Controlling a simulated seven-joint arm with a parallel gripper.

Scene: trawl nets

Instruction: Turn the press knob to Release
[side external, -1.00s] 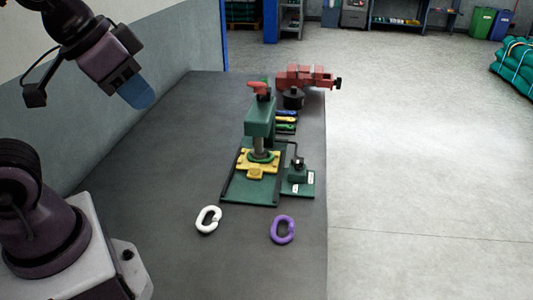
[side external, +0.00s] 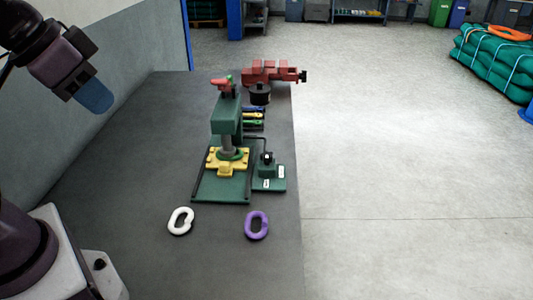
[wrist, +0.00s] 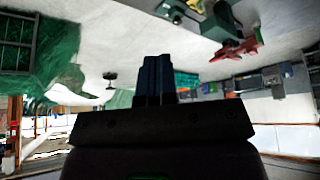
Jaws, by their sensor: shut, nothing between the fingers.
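A green press (side external: 227,118) with a yellow plate (side external: 214,159) stands on the grey bench. Right of its base is a small green box (side external: 268,171) with a dark knob (side external: 267,158) on top and white labels. The label text is too small to read, so I cannot tell the knob's setting. My gripper (side external: 98,100) has blue fingers and is up at the left, well apart from the press and knob. In the wrist view its fingers (wrist: 156,72) are together with nothing between them.
A white link (side external: 181,221) and a purple link (side external: 257,225) lie in front of the press. A red vise (side external: 270,73) stands behind it. Several coloured tools (side external: 253,120) lie between. The bench (side external: 120,170) is clear left of the press; its right edge is close to the box.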

